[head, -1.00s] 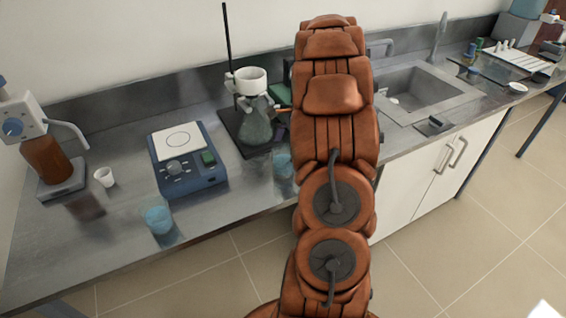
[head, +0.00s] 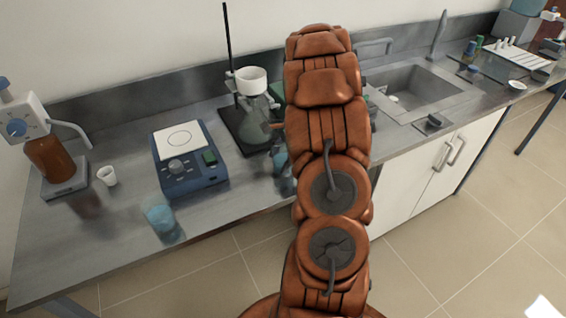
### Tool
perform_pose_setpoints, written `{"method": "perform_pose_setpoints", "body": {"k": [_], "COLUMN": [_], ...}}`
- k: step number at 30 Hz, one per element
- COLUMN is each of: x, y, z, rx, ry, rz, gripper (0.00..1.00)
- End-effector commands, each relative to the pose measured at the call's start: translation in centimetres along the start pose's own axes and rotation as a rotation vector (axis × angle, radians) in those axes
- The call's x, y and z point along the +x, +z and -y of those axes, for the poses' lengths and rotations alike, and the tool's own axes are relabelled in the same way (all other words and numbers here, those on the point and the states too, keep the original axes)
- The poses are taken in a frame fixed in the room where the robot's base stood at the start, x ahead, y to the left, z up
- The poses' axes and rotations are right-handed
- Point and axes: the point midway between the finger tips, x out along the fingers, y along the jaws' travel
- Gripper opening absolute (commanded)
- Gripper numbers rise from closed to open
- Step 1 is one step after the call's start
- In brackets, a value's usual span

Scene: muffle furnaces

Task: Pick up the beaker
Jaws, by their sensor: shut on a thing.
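A beaker (head: 159,217) with blue content stands near the front edge of the bench, in front of the hotplate. A second blue vessel (head: 280,161) shows just left of my arm, partly hidden behind it. I cannot tell whether it stands on the bench or is held. My orange arm reaches up through the middle of the view and blocks what lies behind it. My gripper is hidden behind the arm, so its fingers do not show.
A blue hotplate (head: 188,174) sits mid-bench. A stand with a white funnel (head: 251,80) and a glass flask (head: 255,124) is close left of my arm. A small white cup (head: 107,176) and a dispenser bottle (head: 48,160) are at left. A sink (head: 415,90) lies right.

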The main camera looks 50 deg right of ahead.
Motion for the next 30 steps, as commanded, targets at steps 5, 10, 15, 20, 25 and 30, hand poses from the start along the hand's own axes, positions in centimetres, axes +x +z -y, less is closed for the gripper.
{"method": "perform_pose_setpoints", "body": {"k": [5,10,15,20,25,30], "x": [0.0,0.0,0.0,-0.3,-1.6,-3.4], "y": [0.0,0.0,0.0,0.1,0.6,1.3], "z": [0.0,0.0,0.0,0.1,0.1,0.1], "rx": [0.0,0.0,0.0,-0.001,-0.002,-0.003], "ry": [0.0,0.0,0.0,-0.001,-0.005,-0.005], "rz": [0.0,0.0,0.0,-0.001,-0.004,-0.003], "gripper": [0.41,0.24,0.24,0.24,0.24,0.24]}}
